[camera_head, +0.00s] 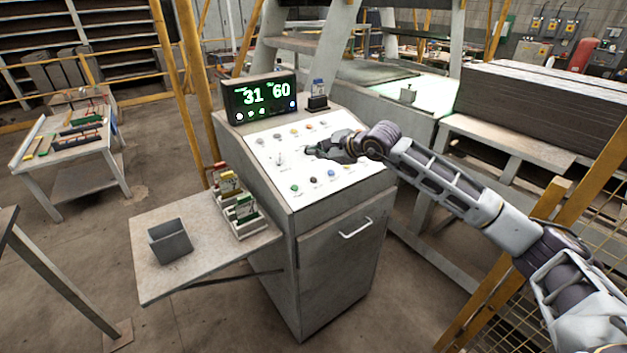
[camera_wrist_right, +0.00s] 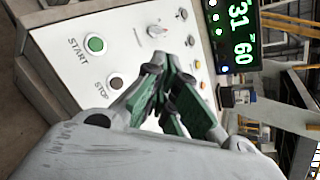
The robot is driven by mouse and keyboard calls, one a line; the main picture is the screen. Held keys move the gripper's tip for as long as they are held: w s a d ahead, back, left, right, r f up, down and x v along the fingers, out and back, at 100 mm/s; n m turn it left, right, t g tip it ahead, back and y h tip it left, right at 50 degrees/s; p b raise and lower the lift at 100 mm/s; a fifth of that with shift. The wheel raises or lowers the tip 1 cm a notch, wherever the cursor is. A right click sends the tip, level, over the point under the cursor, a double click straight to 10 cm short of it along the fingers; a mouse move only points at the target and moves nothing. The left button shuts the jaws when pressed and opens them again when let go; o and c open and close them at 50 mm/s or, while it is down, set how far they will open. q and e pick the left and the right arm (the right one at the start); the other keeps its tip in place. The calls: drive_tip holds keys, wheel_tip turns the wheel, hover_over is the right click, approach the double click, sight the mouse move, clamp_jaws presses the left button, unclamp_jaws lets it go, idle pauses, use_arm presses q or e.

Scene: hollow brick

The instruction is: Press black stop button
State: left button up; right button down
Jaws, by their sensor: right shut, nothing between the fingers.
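The black stop button (camera_head: 314,180) is on the front row of the white sloping panel, between a green button (camera_head: 295,188) and a blue one (camera_head: 331,174). In the right wrist view, the dark stop button (camera_wrist_right: 116,82) sits beside its STOP label, near the green START button (camera_wrist_right: 95,44). My right gripper (camera_head: 309,150) is shut and empty. It reaches over the panel from the right, farther back than the stop button and apart from it. The fingers (camera_wrist_right: 176,78) also show in the wrist view. My left gripper is not in view.
A lit display (camera_head: 262,97) reading 31 and 60 stands at the console's back. A rotary knob (camera_head: 280,160) and several other buttons share the panel. A side shelf (camera_head: 150,272) holds a grey bin (camera_head: 170,241) and a rack of coloured cards (camera_head: 238,210). Stacked dark sheets (camera_head: 540,100) stand at right.

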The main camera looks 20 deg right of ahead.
drive_tip(key=shift+f, duration=0.15)
idle(0.4)
hover_over(314, 180)
drive_tip(key=s, duration=0.2)
drive_tip(key=shift+a+f+b, duration=0.1)
drive_tip(key=shift+f+b, duration=0.25)
drive_tip(key=shift+f, duration=2.5)
drive_tip(key=shift+w+a+f+b, duration=0.1)
drive_tip(key=shift+w+f+b, duration=0.05)
drive_tip(key=shift+f+b, duration=0.45)
drive_tip(key=shift+w+a+f+b, duration=0.1)
drive_tip(key=shift+w+f+b, duration=0.05)
drive_tip(key=shift+f+b, duration=0.45)
drive_tip(key=shift+f, duration=0.15)
drive_tip(key=shift+w+f+b, duration=0.15)
drive_tip(key=shift+f+b, duration=0.15)
drive_tip(key=shift+b, duration=0.35)
drive_tip(key=shift+f+b, duration=0.35)
drive_tip(key=shift+b, duration=0.2)
drive_tip(key=shift+r, duration=0.8)
